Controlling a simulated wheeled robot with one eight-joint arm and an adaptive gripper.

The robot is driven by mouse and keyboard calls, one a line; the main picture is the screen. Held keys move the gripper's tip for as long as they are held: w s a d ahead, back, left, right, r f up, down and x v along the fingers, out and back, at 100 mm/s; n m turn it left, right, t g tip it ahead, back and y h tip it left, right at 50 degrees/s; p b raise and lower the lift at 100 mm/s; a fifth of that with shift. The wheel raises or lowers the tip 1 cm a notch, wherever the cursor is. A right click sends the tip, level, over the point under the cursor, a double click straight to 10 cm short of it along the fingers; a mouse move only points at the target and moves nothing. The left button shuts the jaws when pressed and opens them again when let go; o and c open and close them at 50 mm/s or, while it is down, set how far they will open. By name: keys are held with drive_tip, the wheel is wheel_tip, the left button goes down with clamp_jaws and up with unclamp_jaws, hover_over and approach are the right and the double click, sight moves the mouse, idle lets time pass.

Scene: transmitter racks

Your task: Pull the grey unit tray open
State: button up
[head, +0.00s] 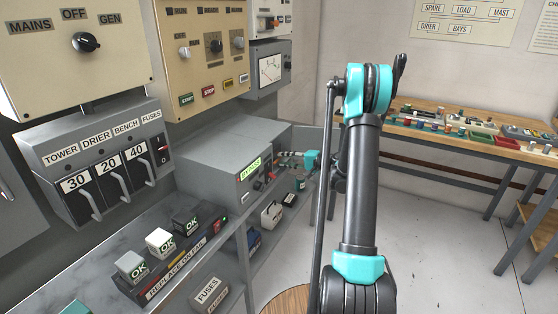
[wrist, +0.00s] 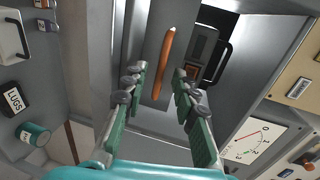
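My gripper (head: 285,158) is small there, just right of the unit's front. In the wrist view my gripper (wrist: 158,82) is open, its two fingers apart. An orange-brown bar (wrist: 163,65) shows in the gap between the fingertips, against a grey panel. I cannot tell whether it is the tray's handle or whether the fingers touch it. A dark curved handle (wrist: 221,63) is right of the fingers. The tray itself is not clearly made out.
A shelf below the unit holds small boxes, including a white one (head: 271,214). A box labelled LUGS (wrist: 15,101) and a teal can (wrist: 33,133) show in the wrist view. A meter panel (head: 269,69) stands above. A wooden table (head: 470,143) is at right; floor between is clear.

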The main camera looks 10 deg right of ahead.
sight(279, 158)
drive_tip(key=shift+x, duration=1.55)
clamp_jaws()
